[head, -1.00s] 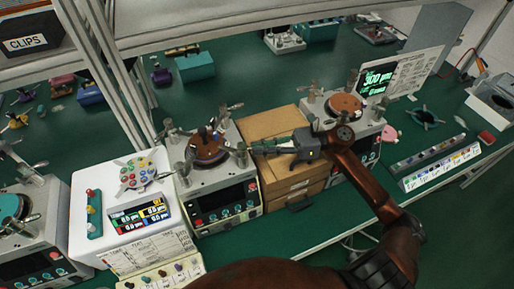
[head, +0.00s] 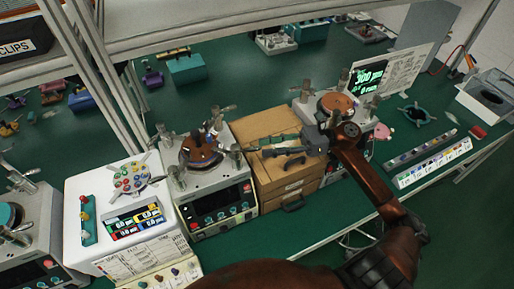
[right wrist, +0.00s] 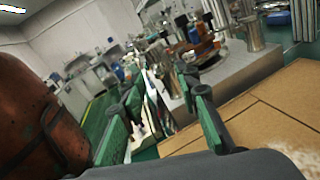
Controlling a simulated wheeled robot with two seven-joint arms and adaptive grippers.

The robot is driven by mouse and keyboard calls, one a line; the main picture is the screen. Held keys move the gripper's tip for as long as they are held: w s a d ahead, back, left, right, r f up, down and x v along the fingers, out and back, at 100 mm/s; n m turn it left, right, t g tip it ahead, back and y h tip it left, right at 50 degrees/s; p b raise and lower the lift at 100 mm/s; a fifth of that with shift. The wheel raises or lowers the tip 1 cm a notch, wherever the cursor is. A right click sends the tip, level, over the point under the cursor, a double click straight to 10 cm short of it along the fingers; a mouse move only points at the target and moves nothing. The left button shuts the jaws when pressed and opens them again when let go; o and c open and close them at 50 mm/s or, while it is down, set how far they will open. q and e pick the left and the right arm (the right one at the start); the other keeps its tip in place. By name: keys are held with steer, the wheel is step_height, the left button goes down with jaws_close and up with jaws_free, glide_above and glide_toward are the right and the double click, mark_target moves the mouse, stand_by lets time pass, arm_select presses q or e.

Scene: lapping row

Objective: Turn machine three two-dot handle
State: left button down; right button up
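Lapping machines stand along the green bench. The middle machine (head: 215,195) has a brown round plate (head: 202,152) with metal posts and small handles around it. Another machine with an orange-brown plate (head: 337,104) stands at the right, partly behind my right arm. A third, with a teal plate (head: 10,214), is cut by the left edge. I cannot make out dots on any handle. My right gripper (head: 268,148) is open and empty above the wooden drawer box, right of the middle machine. Its two green-padded fingers (right wrist: 160,125) stand apart in the right wrist view. My left gripper is out of view.
The wooden drawer box (head: 290,182) fills the gap between the middle and right machines. A white control unit (head: 90,200) with coloured knobs stands left of the middle machine. Frame posts (head: 75,85) rise behind it. A label strip (head: 432,163) lies at the right.

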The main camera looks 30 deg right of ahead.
steer(key=v, duration=0.7)
steer(key=shift+d, duration=0.1)
